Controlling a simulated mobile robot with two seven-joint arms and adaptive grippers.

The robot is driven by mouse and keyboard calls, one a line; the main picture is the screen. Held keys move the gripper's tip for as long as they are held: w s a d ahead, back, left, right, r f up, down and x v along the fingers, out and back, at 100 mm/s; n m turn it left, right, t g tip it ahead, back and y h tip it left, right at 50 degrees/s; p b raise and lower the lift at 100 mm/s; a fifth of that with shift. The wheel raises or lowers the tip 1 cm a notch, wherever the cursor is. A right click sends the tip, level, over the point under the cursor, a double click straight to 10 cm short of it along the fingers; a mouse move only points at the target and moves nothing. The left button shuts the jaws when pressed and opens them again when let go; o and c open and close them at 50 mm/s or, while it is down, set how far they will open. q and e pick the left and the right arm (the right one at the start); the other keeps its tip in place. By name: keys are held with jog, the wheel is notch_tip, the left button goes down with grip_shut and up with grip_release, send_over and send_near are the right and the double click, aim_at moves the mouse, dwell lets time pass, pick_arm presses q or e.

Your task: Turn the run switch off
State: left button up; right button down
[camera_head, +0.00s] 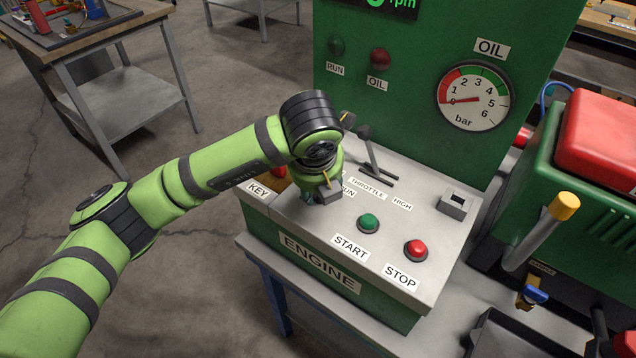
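The green engine panel (319,263) has a grey sloped top. Its RUN label (349,191) is partly covered by my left gripper (329,193), which hangs over the left part of the top. The run switch itself is hidden behind my gripper and wrist. I cannot tell whether the gripper touches it, or whether its fingers are open or shut. A red part (278,173) shows behind the KEY label, partly covered by my arm. The RUN lamp (336,46) on the upright panel looks dark green. My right gripper is not in view.
The throttle lever (372,150) stands close right of my wrist. The green START button (368,223) and red STOP button (416,250) lie in front. An oil gauge (473,97) reads near zero. A green machine with a red top (600,138) stands at right.

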pick_arm(q)
jog(key=shift+r, duration=0.1)
jog(key=v, duration=1.2)
